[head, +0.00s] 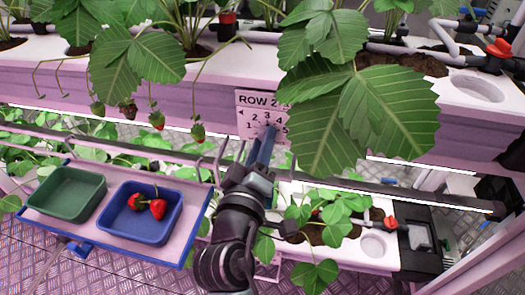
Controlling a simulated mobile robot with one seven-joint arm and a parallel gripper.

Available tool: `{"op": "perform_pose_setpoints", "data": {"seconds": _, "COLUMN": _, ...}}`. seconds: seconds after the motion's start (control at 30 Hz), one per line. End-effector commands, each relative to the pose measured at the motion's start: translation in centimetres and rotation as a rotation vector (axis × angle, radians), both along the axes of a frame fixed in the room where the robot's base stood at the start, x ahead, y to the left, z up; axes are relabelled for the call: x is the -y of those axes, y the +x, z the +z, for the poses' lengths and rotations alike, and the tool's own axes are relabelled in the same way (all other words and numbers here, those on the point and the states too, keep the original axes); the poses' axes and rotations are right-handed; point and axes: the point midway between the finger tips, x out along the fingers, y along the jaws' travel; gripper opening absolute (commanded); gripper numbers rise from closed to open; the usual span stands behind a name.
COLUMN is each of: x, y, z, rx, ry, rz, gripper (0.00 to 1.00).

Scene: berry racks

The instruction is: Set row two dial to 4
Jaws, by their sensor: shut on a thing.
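My gripper (268,137) reaches up from below to the lower middle of the plate and is shut on the dial knob. My fingers and wrist hide the knob, so I cannot tell which number it points to.
A large strawberry leaf (375,110) hangs just right of the plate. Strawberries (157,120) dangle to its left. At lower left, a tray (108,222) holds an empty green punnet (68,193) and a blue punnet (140,231) with red strawberries. A lower planter (355,250) sits right of my arm.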

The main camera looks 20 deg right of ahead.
Motion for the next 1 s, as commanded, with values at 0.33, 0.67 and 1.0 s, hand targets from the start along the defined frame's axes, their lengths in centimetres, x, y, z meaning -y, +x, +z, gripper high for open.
{"op": "perform_pose_setpoints", "data": {"seconds": 0.33, "x": -0.03, "y": 0.01, "z": -0.36, "rx": 0.177, "ry": 0.262, "rz": 0.0, "gripper": 0.0}}
{"op": "perform_pose_setpoints", "data": {"seconds": 0.67, "x": 0.03, "y": -0.01, "z": -0.2, "rx": 0.289, "ry": 0.43, "rz": -0.001, "gripper": 0.0}}
{"op": "perform_pose_setpoints", "data": {"seconds": 1.0, "x": 0.02, "y": 0.0, "z": -0.11, "rx": 0.331, "ry": 0.495, "rz": -0.002, "gripper": 0.0}}
